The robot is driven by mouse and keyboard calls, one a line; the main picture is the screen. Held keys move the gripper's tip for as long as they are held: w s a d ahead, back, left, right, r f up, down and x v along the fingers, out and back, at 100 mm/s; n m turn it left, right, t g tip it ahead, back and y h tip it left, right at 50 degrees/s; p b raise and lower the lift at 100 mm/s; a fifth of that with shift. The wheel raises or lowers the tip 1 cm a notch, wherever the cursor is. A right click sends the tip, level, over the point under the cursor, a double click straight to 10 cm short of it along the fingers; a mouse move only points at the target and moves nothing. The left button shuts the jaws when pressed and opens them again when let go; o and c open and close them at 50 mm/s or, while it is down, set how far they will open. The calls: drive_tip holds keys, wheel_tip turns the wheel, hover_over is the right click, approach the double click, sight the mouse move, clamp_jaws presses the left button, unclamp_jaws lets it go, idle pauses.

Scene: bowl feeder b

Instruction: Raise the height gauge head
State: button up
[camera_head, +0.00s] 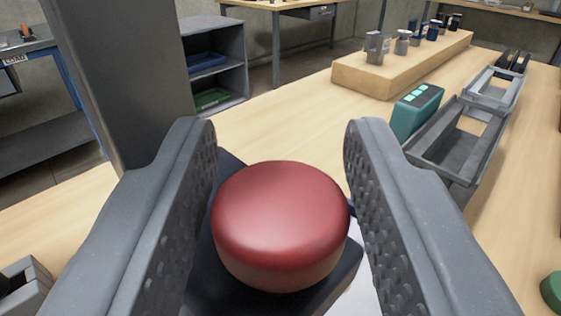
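A round red knob (280,222) with a domed top sits in the lower middle of the view, on a dark block (337,282). A grey upright column (122,75) rises behind it to the left. I cannot tell for sure which of these parts is the height gauge head. My gripper (281,150) is open, with one textured finger on each side of the red knob. A small gap shows on the right; on the left the finger is very close to the knob, and I cannot tell whether they touch.
A wooden block (385,75) with several small metal pieces stands farther back on the wooden bench (275,128). A teal box (416,112) and grey open trays (456,140) are at the right. A green round thing (552,290) is at the lower right edge. Shelves (215,65) stand behind.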

clamp_jaws()
drive_tip(key=shift+r+p, duration=1.2)
drive_tip(key=shift+r, duration=1.1)
drive_tip(key=shift+o, duration=2.1)
unclamp_jaws()
drive_tip(key=shift+f, duration=0.1)
drive_tip(key=shift+s+f, duration=0.1)
drive_tip(key=s+p, duration=0.2)
drive_tip(key=s, duration=1.1)
drive_tip(key=shift+s, duration=0.3)
